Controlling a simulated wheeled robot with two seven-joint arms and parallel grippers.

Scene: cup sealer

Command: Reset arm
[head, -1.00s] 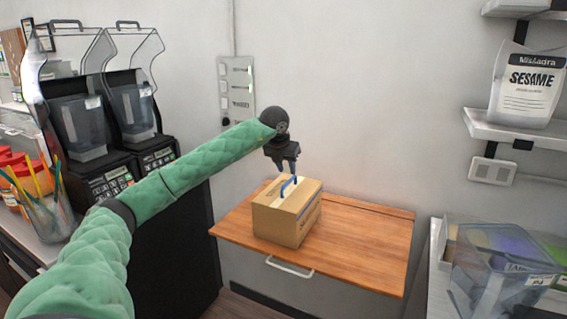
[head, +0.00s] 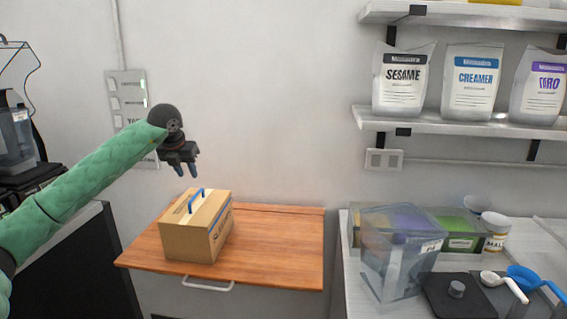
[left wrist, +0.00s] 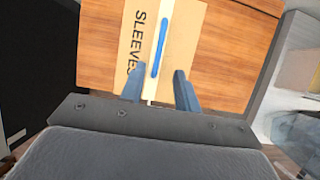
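My left gripper (head: 188,170) hangs above the wooden drawer top, just over a cardboard box. Its two fingers are apart with nothing between them. The cardboard box (head: 190,240) has a blue handle (head: 196,200) on top and stands on the wooden surface (head: 275,250). In the left wrist view the open fingers (left wrist: 160,90) point toward the box (left wrist: 185,45), whose top reads SLEEVES, with the handle (left wrist: 162,45) beyond the fingertips. My right gripper is in neither view.
Shelves (head: 460,122) with sesame, creamer and another bag are at the upper right. A white counter (head: 348,280) at the right holds a clear bin (head: 395,265), a scoop (head: 525,278) and a jar (head: 495,235). A dark machine (head: 15,140) stands at the left.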

